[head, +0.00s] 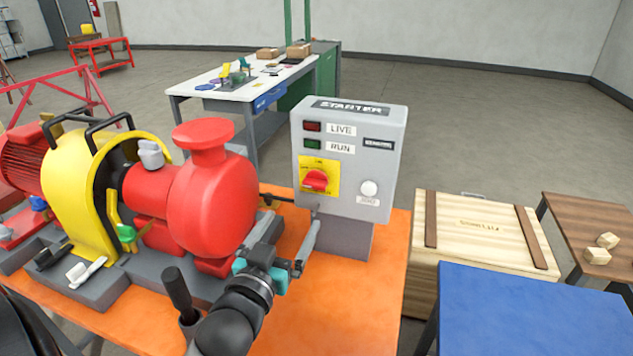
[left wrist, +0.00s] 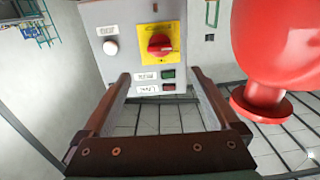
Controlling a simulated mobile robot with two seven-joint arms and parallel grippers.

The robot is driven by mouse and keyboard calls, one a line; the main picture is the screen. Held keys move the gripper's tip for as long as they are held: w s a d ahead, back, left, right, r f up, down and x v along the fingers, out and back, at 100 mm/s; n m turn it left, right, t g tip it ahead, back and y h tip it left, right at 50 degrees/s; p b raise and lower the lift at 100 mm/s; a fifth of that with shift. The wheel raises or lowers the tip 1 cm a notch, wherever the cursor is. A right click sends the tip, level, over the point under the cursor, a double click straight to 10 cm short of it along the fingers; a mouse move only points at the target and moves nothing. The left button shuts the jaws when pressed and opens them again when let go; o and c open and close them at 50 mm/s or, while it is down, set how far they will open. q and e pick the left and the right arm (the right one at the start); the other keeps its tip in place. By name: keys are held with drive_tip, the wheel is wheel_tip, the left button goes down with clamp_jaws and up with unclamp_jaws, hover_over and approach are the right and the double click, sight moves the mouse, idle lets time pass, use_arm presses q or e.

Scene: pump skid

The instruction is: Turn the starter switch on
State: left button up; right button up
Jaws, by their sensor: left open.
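The grey starter box (head: 385,150) stands at the right of the orange bench. Its red rotary switch knob (head: 316,180) sits on a yellow plate. In the left wrist view, which is upside down, the knob (left wrist: 160,44) lies with its grip bar roughly crosswise. My left gripper (head: 293,220) is open and empty, in front of and below the knob, and points at the box. Its fingers (left wrist: 160,76) are apart from the knob in the left wrist view. My right gripper is out of view.
A red lamp marked LIVE (head: 312,127), a green lamp marked RUN (head: 312,144) and a white button (head: 369,188) share the panel. The red pump (head: 212,200) stands close on the left. A wooden crate (head: 470,235) and blue table (head: 530,310) stand right.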

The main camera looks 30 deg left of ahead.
sight(313, 187)
use_arm(q)
drive_tip(key=x, duration=1.4)
drive_tip(key=shift+w, duration=0.2)
drive_tip(key=shift+c, duration=0.2)
drive_tip(key=c, duration=1.3)
